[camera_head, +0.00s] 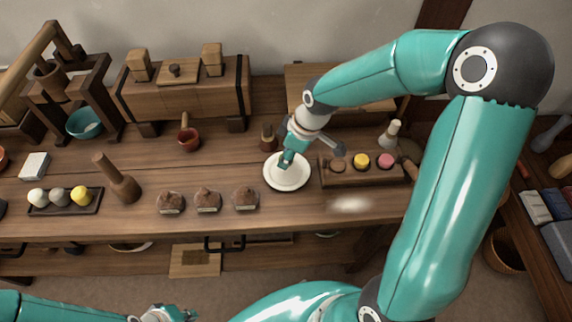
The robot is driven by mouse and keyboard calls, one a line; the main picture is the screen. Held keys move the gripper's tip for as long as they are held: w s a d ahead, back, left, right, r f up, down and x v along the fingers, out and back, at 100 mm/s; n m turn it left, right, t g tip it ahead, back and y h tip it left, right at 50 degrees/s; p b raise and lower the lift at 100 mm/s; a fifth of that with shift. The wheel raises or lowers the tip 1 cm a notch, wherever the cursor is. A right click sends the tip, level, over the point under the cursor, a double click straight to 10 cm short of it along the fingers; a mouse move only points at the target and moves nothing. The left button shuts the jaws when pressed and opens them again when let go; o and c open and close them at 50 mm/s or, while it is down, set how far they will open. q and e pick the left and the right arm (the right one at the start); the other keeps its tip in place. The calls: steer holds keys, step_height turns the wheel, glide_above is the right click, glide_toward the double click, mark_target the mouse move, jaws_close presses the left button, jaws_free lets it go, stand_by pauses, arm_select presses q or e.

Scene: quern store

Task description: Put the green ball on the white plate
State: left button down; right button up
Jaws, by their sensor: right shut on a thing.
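The white plate (287,181) lies on the wooden bench, right of its middle. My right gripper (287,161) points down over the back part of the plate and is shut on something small. The held thing is hidden by the teal fingers; I take it to be the green ball, as no green ball shows elsewhere. I cannot tell whether it touches the plate. My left gripper (172,314) is low at the bottom edge, away from the bench top and partly cut off; its jaws are unclear.
A dark tray (66,209) at the left holds white, grey and yellow balls. A wooden pestle (119,180) stands beside it. Several brown lumps (207,199) sit left of the plate. A wooden rack (348,181) with coloured discs stands close to the plate's right.

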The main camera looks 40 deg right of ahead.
mark_target(288, 171)
steer(key=shift+f, duration=2.05)
steer(key=shift+f+b, duration=0.1)
steer(key=shift+b, duration=0.3)
steer(key=o, duration=0.8)
steer(key=shift+o, duration=0.3)
steer(key=shift+r, duration=0.3)
steer(key=p+v, duration=0.1)
steer(key=v, duration=1)
steer(key=shift+r+p, duration=0.35)
steer(key=shift+s+d, duration=0.1)
steer(key=shift+s, duration=0.1)
